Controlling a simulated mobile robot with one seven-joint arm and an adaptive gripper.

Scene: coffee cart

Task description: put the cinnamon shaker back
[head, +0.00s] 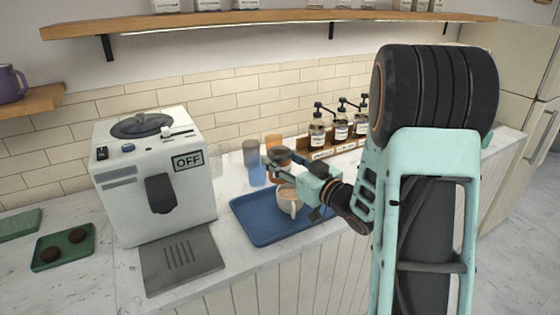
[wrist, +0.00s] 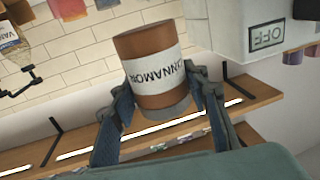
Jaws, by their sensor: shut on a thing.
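The cinnamon shaker (wrist: 154,70) is brown with a white label and a grey lid. My gripper (wrist: 166,110) is shut on it, with a finger on each side. The wrist picture is upside down, so the shaker looks roughly upright. In the head view my gripper (head: 276,165) holds the shaker (head: 279,154) above the back part of the blue tray (head: 250,220), just above and behind a cup. The fingers partly cover the shaker there.
The cup (head: 287,202) stands on the tray. Syrup bottles (head: 340,128) are in a wooden rack to the right. The coffee machine (head: 130,195) is left.

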